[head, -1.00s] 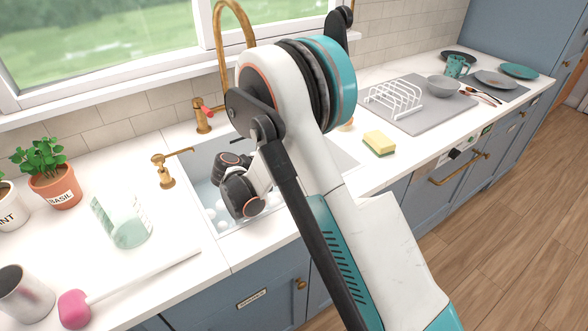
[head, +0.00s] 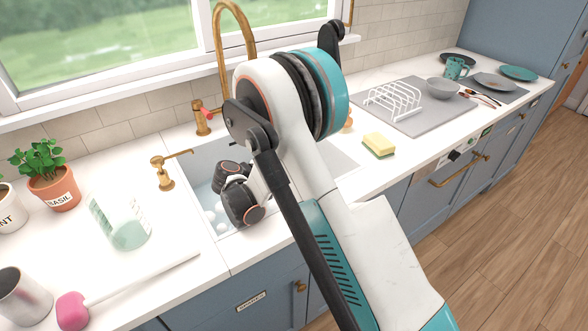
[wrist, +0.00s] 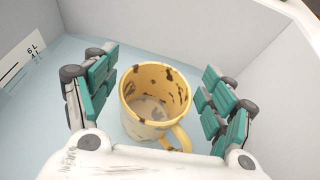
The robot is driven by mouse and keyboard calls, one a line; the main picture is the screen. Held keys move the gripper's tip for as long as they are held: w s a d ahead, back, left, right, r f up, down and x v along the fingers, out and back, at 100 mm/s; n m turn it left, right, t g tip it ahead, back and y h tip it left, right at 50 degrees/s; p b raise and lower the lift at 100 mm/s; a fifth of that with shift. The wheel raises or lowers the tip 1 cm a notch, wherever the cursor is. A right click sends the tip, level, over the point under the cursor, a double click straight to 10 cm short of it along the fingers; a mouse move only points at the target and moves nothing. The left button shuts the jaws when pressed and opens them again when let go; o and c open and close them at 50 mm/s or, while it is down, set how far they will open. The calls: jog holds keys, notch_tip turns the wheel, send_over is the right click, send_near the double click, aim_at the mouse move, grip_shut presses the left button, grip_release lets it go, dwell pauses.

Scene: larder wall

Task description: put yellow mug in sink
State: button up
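The yellow mug (wrist: 155,100), with brown stains inside, stands upright in the sink in the wrist view. Its handle points toward the lower right. My gripper (wrist: 157,88) is open around it, with the teal-padded fingers apart from the mug on the left and right. In the head view my arm reaches down into the sink (head: 205,170); the fingers and the mug are hidden there behind my wrist.
A brass tap (head: 250,50) rises behind the sink. A sponge (head: 379,145) and a grey drying mat (head: 410,125) with a white rack lie to the right. A clear bottle (head: 125,222) and pink-ended brush (head: 75,310) are on the left counter.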

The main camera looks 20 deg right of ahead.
jog(key=shift+f, duration=0.1)
dwell(0.3)
jog(key=r+p+v, duration=0.1)
jog(key=p+v, duration=0.3)
jog(key=v, duration=0.8)
jog(key=shift+r, duration=0.15)
